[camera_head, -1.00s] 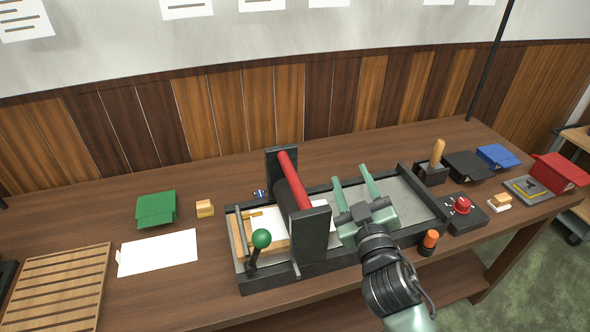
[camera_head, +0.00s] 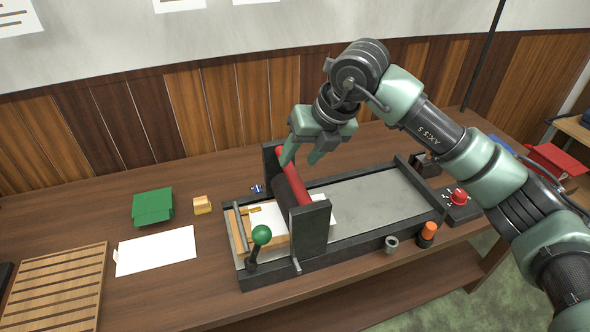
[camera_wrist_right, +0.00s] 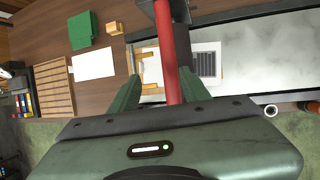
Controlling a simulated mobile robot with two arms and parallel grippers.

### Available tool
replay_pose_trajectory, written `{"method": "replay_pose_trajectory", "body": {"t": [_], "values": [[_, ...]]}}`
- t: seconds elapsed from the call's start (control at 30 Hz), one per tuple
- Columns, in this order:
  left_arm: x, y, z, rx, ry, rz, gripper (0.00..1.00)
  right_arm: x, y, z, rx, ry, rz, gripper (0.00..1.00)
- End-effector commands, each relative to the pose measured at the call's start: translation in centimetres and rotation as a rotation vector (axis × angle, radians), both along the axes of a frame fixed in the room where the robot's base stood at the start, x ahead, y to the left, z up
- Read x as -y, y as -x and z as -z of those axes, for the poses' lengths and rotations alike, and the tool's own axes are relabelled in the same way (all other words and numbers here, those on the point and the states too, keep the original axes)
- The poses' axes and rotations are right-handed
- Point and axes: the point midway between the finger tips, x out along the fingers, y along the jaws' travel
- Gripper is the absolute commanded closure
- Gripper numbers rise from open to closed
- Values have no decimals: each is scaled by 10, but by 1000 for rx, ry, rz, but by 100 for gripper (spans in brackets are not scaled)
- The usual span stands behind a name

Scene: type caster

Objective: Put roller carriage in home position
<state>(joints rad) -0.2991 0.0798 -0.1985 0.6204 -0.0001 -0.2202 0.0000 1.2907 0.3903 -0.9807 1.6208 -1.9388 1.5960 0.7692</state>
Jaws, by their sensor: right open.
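The roller carriage stands on the left part of the press bed (camera_head: 385,190), with black side plates (camera_head: 311,232), a dark roller (camera_head: 288,187) and a red bar (camera_head: 294,175) across it. White paper (camera_head: 264,219) lies on the bed's left end, partly under the roller. My right gripper (camera_head: 301,161) is open and empty at the far end of the red bar, one finger overlapping it in the head view. In the right wrist view the red bar (camera_wrist_right: 164,50) shows between the open fingers; contact cannot be told. My left gripper is not in view.
A green-knobbed lever (camera_head: 261,236) rises at the bed's front left. A grey ring (camera_head: 391,244), an orange-topped cylinder (camera_head: 428,232) and a red-button box (camera_head: 459,198) stand at the right. A green box (camera_head: 153,207), white sheet (camera_head: 156,252) and slatted rack (camera_head: 60,285) lie left.

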Motion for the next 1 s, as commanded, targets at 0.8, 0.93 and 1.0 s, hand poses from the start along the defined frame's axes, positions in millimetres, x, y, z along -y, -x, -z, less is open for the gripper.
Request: {"method": "replay_pose_trajectory", "body": {"t": [0.8, 0.93, 1.0], "values": [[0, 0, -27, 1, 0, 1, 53, -11, -29, 68, 9, 46, 25, 53], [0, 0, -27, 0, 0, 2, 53, -11, -29, 68, 9, 45, 25, 53], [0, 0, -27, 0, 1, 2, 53, -11, -29, 68, 9, 45, 26, 64]]}}
